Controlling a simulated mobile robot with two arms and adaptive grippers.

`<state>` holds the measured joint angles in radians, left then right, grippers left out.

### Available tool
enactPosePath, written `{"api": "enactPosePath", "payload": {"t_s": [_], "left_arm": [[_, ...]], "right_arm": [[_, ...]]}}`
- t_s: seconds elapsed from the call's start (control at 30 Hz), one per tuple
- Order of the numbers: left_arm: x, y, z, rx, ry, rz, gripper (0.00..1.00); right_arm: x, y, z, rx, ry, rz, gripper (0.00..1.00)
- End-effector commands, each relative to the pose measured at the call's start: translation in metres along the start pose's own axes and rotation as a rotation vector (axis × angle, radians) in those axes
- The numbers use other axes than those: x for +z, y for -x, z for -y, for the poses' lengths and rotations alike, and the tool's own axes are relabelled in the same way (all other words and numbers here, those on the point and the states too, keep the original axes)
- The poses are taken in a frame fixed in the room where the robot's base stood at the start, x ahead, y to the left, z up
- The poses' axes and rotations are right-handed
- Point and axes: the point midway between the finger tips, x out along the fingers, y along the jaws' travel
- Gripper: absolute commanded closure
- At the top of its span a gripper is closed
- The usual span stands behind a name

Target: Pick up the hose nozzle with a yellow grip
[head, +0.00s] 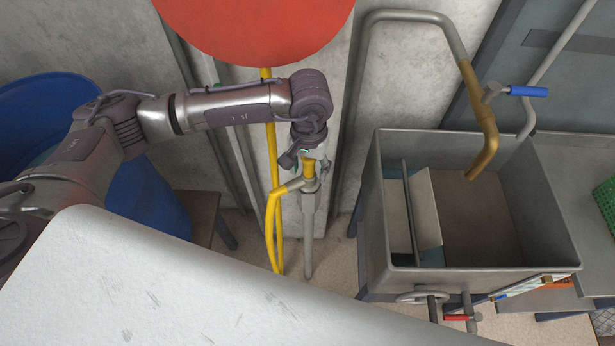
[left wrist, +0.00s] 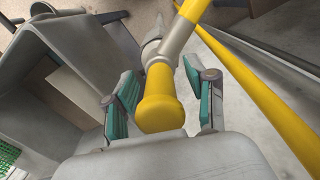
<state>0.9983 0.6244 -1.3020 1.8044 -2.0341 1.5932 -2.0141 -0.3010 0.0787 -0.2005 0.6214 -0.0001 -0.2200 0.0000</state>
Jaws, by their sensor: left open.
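The hose nozzle with a yellow grip (head: 310,168) hangs upright by the wall, its grey barrel pointing down and its yellow hose joined at the side. My left gripper (head: 309,163) is right above it, pointing down. In the left wrist view the yellow grip (left wrist: 160,103) lies between the two teal-padded fingers of the open left gripper (left wrist: 162,105). Gaps show between the pads and the grip on both sides. My right gripper is not in view.
A grey metal basin (head: 480,200) with a bent pipe and brown spout (head: 478,120) stands to the right. A blue barrel (head: 145,195) stands at the left. A red disc (head: 255,25) is on the wall above. A pale surface (head: 180,290) fills the foreground.

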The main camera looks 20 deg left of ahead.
Motion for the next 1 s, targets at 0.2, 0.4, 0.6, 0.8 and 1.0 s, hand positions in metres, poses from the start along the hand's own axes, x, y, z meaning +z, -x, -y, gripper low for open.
{"api": "enactPosePath", "payload": {"t_s": [0.2, 0.4, 0.6, 0.8, 1.0], "left_arm": [[-0.0001, 0.0004, -0.0002, 0.001, 0.000, 0.000, 0.70], [-0.0001, 0.0007, -0.0002, 0.001, 0.000, 0.000, 1.00], [-0.0003, 0.0008, -0.0002, 0.001, 0.001, -0.001, 1.00], [-0.0005, 0.0013, -0.0003, 0.001, 0.001, -0.001, 1.00], [0.0006, 0.0028, -0.0009, 0.002, 0.000, -0.003, 1.00]], "right_arm": [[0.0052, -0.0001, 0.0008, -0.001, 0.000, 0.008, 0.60], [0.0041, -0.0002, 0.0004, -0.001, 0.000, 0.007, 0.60], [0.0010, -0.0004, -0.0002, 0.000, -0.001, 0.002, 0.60], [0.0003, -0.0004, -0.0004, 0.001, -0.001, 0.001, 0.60], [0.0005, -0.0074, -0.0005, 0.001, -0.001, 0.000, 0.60]]}}
